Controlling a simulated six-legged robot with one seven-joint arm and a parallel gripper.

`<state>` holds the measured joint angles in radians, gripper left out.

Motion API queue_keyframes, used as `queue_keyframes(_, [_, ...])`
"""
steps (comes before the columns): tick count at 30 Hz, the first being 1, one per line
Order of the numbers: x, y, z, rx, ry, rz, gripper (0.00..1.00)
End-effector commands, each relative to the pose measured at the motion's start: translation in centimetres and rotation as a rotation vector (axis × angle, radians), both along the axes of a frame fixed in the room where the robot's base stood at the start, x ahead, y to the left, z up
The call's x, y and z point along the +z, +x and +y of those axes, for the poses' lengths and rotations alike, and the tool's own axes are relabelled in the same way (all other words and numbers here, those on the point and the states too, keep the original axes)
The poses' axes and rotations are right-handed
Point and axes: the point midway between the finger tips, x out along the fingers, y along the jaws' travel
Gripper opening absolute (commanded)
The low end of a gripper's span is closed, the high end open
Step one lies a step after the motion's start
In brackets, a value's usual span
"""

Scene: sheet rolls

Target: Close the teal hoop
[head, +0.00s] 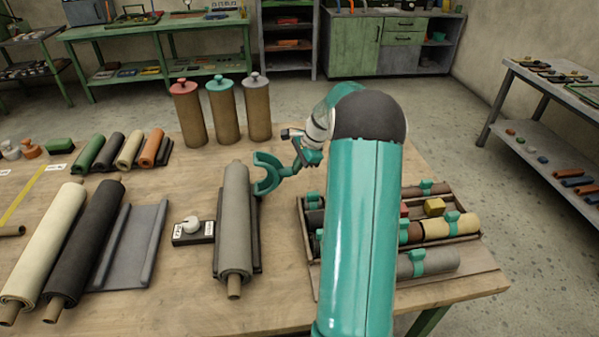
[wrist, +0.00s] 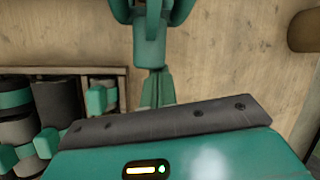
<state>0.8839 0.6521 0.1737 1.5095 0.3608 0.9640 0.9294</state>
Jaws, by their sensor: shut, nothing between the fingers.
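The teal hoop (head: 267,173) shows in the head view as an open C beside the upper end of the grey roll (head: 234,215). Its opening faces left, towards the roll. In the wrist view the hoop (wrist: 150,25) is at the top centre, cut by the frame edge, with its ends out of sight. My gripper (head: 298,156) is just right of the hoop and above the table. In the wrist view its fingers (wrist: 155,80) are together and empty, pointing at the hoop's stem. I cannot tell whether they touch it.
A wooden tray (head: 309,262) at the right holds rolls with teal clips. Upright canisters (head: 223,110) stand behind the hoop. A small dark block with a white knob (head: 192,222) lies left of the grey roll. Cream (head: 45,240) and black (head: 87,240) rolls lie further left.

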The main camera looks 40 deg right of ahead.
Motion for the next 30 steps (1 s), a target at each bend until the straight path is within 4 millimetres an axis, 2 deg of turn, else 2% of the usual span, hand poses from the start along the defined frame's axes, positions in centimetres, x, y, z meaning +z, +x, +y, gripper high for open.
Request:
queue_keyframes(3, [1.6, 0.8, 1.1, 0.01, -0.089, 0.056, 0.0])
queue_keyframes(15, [5.2, 2.8, 4.1, 0.01, -0.381, 0.258, 0.0])
queue_keyframes(30, [7.7, 6.2, 9.2, 0.007, -0.764, 0.521, 0.0])
